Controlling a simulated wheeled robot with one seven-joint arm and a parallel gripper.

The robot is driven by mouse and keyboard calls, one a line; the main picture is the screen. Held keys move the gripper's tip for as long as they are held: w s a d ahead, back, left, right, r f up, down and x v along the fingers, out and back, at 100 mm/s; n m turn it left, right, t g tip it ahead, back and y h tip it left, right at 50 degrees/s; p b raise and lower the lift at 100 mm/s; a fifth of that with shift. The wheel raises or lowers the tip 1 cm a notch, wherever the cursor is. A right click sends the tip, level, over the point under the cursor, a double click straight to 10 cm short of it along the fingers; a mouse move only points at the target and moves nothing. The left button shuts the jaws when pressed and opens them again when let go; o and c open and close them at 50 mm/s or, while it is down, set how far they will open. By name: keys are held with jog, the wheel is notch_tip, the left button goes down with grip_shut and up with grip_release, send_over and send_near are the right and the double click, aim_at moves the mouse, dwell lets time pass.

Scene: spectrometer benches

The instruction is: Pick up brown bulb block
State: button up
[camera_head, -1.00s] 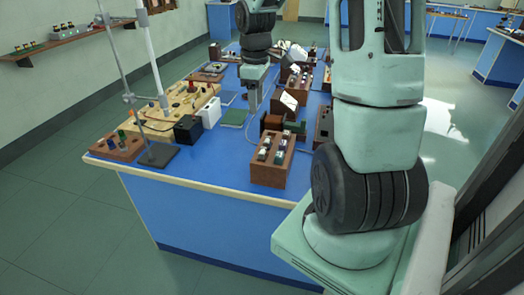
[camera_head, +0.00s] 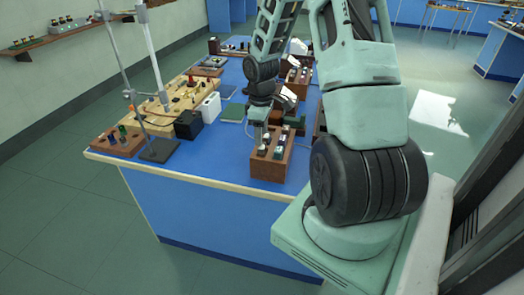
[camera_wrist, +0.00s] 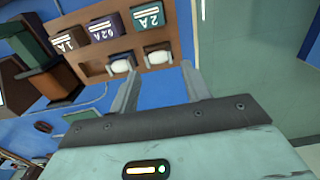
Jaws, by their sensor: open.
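A brown wooden rack (camera_head: 268,170) stands at the near edge of the blue table and holds small blocks in rows. In the wrist view the rack (camera_wrist: 128,43) shows blocks with labels: a brown one (camera_wrist: 68,43), a purple one (camera_wrist: 103,28) and a dark green one (camera_wrist: 147,16). Two small dark brown blocks bear white bulbs (camera_wrist: 121,66) (camera_wrist: 157,57). I cannot tell which is the brown bulb block. My gripper (camera_wrist: 160,72) is open and empty over the rack, its fingertips near the bulbs. It also shows in the head view (camera_head: 264,128).
A black box (camera_head: 188,125), a white box (camera_head: 210,108) and a green pad (camera_head: 232,113) lie left of the rack. A metal stand (camera_head: 159,150) rises near the left edge. Other brown racks stand behind.

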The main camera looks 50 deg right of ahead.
aim_at(262, 151)
notch_tip(262, 151, down, 4)
jog(key=shift+d+f+p, duration=0.15)
jog(key=shift+p, duration=0.15)
jog(key=shift+c, duration=0.4)
jog(key=c, duration=0.7)
